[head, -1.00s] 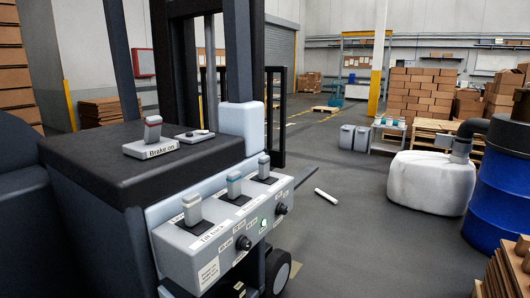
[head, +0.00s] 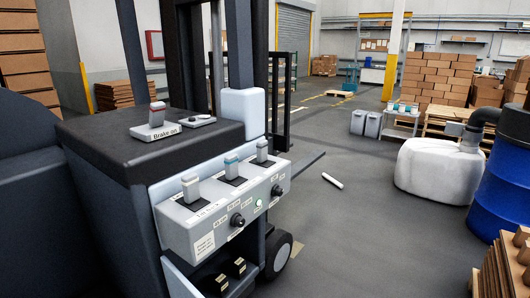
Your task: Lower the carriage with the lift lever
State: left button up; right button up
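A dark forklift-like truck fills the left half of the head view. Its light grey control box (head: 217,222) carries three levers with grey and teal grips: a left lever (head: 190,187), a middle lever (head: 231,169) and a right lever (head: 262,151). All three stand roughly upright. Their labels are too small to tell which is the lift lever. The dark mast (head: 238,60) rises behind. A fork tip (head: 308,160) shows beyond the box; the carriage is mostly hidden and its height cannot be told. Neither gripper is in view.
A white cylinder (head: 332,180) lies on the open grey floor. A white sack (head: 437,170), a blue drum (head: 503,188) and stacked cartons (head: 437,75) stand at right.

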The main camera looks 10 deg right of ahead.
aim_at(262, 147)
jog(key=k+l+u, duration=0.15)
jog(key=l, duration=0.3)
jog(key=l+u, duration=0.15)
jog(key=l, duration=0.3)
jog(key=l+u, duration=0.4)
jog(key=l, duration=0.5)
jog(key=i+l+u, duration=0.15)
jog(key=l, duration=0.15)
jog(key=i+l+u, duration=0.1)
jog(key=l, duration=0.15)
jog(key=i+l+u, duration=0.15)
jog(key=l, duration=0.2)
jog(key=i+l+u, duration=0.1)
jog(key=i+l, duration=0.15)
jog(key=l, duration=0.3)
jog(key=i+l+u, duration=0.15)
jog(key=l, duration=0.1)
